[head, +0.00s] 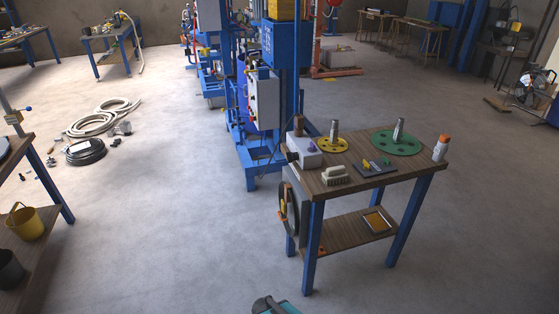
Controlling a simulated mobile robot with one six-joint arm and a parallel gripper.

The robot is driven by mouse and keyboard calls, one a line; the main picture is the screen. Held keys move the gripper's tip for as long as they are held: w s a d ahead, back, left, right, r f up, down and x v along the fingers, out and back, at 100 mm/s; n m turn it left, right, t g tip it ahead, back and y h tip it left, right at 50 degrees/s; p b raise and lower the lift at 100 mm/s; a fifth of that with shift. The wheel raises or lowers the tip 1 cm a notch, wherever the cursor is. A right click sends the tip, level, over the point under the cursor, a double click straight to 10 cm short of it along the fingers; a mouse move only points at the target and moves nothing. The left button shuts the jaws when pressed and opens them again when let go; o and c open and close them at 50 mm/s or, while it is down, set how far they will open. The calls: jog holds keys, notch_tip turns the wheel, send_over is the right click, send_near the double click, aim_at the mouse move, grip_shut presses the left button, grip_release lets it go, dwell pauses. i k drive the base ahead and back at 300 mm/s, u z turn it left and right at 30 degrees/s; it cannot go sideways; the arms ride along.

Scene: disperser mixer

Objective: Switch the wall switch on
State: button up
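I cannot make out a wall switch for certain in the head view. The blue disperser mixer (288,60) stands at the upper centre. A pale grey box (264,98) with small coloured parts is on its front, too small to identify. The visible grey back wall (150,18) is far off and partly hidden by the machines. No gripper fingers show. A dark and teal part (277,306) pokes in at the bottom edge, and I cannot tell whether it is mine.
A wooden table (419,171) with blue legs stands right of centre, bearing a green disc (398,143), a yellow disc, a brush and a bottle. Coiled hoses (84,152) lie on the left floor. Another bench with buckets (27,223) is at left. The floor between is clear.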

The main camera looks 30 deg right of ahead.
aim_at(290, 156)
jog(key=u, duration=1.15)
jog(key=i, duration=0.4)
jog(key=z, duration=0.15)
jog(key=k, duration=0.5)
jog(key=z, duration=0.15)
jog(key=i, duration=0.6)
jog(key=u, duration=0.05)
